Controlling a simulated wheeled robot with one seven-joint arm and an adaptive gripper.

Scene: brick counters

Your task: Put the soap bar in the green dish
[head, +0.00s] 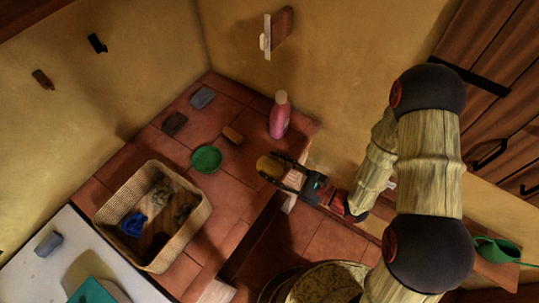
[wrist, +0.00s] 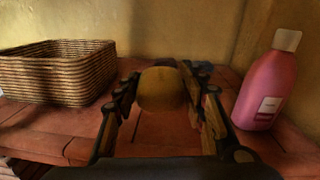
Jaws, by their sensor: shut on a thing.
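My gripper (head: 283,171) is shut on a yellowish, rounded bar, which looks like the soap bar (head: 269,166). In the wrist view the soap bar (wrist: 161,88) sits between the two fingers (wrist: 163,98), above the tiled counter. The green dish (head: 206,159) is a small round dish on the red tiles, to the left of the soap bar and apart from it in the head view. The dish does not show in the wrist view.
A pink bottle (head: 279,116) stands right of the dish; it also shows in the wrist view (wrist: 267,88). A wicker basket (head: 117,204) with cloths is at left. Tiles around the dish are mostly clear.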

